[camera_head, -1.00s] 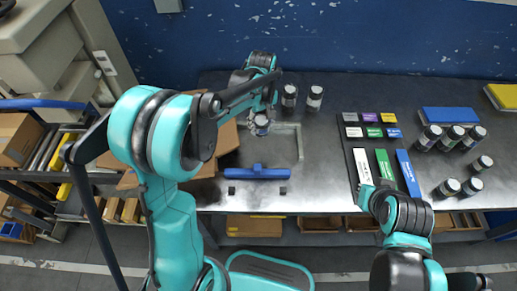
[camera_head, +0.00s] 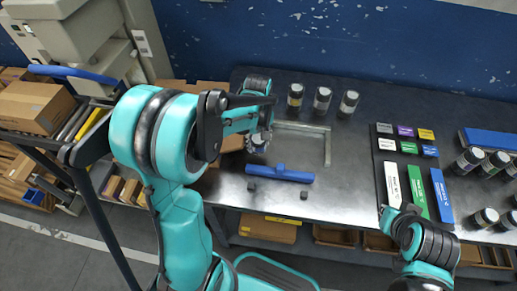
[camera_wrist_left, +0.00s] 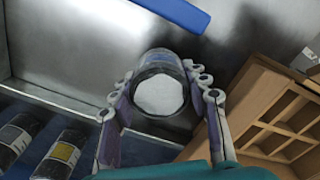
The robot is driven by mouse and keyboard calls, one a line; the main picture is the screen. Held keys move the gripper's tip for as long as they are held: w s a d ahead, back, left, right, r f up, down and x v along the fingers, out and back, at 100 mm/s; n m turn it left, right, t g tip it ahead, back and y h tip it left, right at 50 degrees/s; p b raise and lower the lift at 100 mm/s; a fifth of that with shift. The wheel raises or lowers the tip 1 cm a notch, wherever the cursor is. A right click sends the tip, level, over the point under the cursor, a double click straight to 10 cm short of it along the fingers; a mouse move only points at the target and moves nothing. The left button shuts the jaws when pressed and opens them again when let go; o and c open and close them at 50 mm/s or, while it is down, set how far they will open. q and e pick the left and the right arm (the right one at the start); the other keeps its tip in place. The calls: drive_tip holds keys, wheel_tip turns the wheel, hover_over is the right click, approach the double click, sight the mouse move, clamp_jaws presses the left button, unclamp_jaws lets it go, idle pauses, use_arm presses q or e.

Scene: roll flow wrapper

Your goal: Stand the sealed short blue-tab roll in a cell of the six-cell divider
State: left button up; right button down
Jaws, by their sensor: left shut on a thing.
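My left gripper (camera_head: 258,143) is shut on a short roll (camera_wrist_left: 160,95), seen in the left wrist view with a white round end facing the camera and a bluish label on its side. The roll also shows in the head view (camera_head: 257,147), partly covered by the fingers, above the table's left part. The brown six-cell divider (camera_wrist_left: 285,108) is to the right of the gripper in the left wrist view, its visible cells empty. In the head view my arm hides most of it. My right gripper (camera_head: 386,212) is near the front of the coloured strips, its fingers unclear.
A blue bar (camera_head: 280,174) lies along the front of a shallow square recess (camera_head: 327,150). Three dark jars (camera_head: 322,99) stand behind it. Coloured blocks and strips (camera_head: 416,192) lie to the right, with more jars (camera_head: 470,160) beyond. The recess is clear.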

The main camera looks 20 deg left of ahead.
sight(258, 149)
use_arm(q)
wheel_tip(258, 149, down, 4)
drive_tip(key=shift+r+b, duration=0.25)
drive_tip(key=shift+b, duration=0.5)
drive_tip(key=shift+r, duration=0.1)
drive_tip(key=shift+f+b, duration=0.4)
drive_tip(key=shift+f, duration=0.25)
drive_tip(key=o, duration=1.1)
drive_tip(key=shift+r, duration=0.15)
